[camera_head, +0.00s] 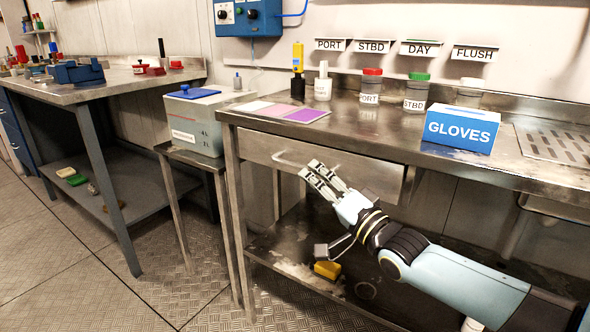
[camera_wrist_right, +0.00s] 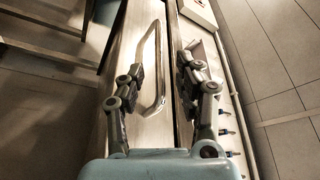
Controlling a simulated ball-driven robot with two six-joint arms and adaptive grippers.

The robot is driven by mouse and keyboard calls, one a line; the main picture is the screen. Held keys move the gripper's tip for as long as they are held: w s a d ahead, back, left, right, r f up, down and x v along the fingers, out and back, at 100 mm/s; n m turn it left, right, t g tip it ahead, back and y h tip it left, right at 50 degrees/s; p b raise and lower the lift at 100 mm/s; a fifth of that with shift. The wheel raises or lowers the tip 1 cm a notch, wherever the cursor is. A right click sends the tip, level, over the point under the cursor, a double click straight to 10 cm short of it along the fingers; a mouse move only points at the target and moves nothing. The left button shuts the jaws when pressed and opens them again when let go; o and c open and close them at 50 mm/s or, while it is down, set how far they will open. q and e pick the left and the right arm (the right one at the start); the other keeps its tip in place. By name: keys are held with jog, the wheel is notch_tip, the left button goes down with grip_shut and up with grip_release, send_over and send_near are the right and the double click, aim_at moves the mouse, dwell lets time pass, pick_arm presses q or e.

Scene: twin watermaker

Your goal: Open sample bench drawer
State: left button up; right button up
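The sample bench drawer (camera_head: 262,147) is a metal front under the steel bench top and looks shut. Its bar handle (camera_head: 290,161) is partly hidden behind my right gripper (camera_head: 322,175). In the right wrist view the handle (camera_wrist_right: 160,62) stands out from the drawer front (camera_wrist_right: 128,50), between the two spread fingers of the right gripper (camera_wrist_right: 163,68). The fingers are open, and no grip on the handle shows. My left gripper is out of view.
On the bench top stand a blue GLOVES box (camera_head: 461,129), labelled jars (camera_head: 371,88) and coloured pads (camera_head: 305,115). A lower shelf (camera_head: 290,262) holds a yellow block (camera_head: 327,270). Floor in front is clear.

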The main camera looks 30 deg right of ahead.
aim_at(301, 167)
jog(key=b+x, duration=0.1)
jog(key=x, duration=0.4)
jog(key=shift+w, duration=0.2)
grip_shut()
